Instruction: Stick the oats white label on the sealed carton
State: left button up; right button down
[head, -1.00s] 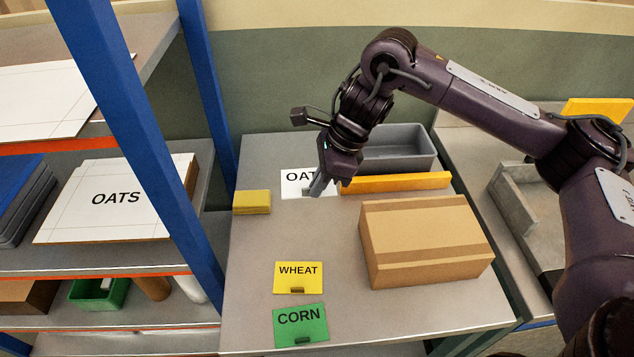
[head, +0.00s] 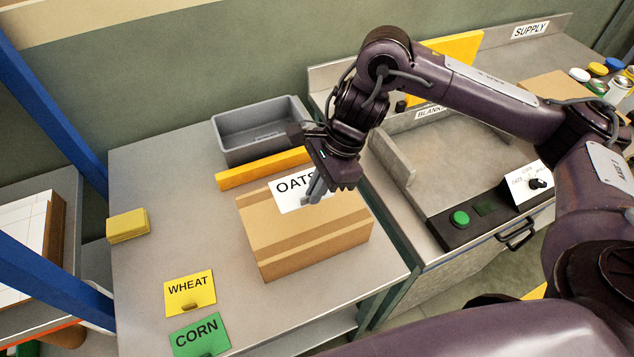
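The white label reading OATS (head: 290,189) is at the back edge of the sealed carton's top in the head view, its right part hidden by my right gripper. My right gripper (head: 314,196) points down with its fingers shut on the label. The sealed brown carton (head: 305,243) lies on the grey table with a tape band along its top. The label overlaps the carton's far top edge in the picture; I cannot tell whether it touches the carton. My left gripper is not in view.
Yellow WHEAT (head: 190,291) and green CORN (head: 201,334) labels lie at the table's front left. A yellow block (head: 127,225) sits at the left. A grey bin (head: 256,132) and an orange bar (head: 240,175) stand behind the carton. A green button panel (head: 460,218) is right.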

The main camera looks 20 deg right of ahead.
aim_at(311, 221)
notch_tip(311, 221, down, 2)
jog(key=shift+b, duration=0.65)
notch_tip(311, 221, down, 4)
jog(key=b, duration=0.3)
jog(key=shift+b, duration=0.4)
jog(key=shift+f+b, duration=0.35)
jog(key=shift+f, duration=0.1)
jog(key=shift+f+b, duration=0.2)
jog(key=shift+b, duration=0.1)
dwell(0.4)
dwell(0.3)
jog(key=c, duration=1.6)
grip_release()
jog(key=shift+o, duration=0.5)
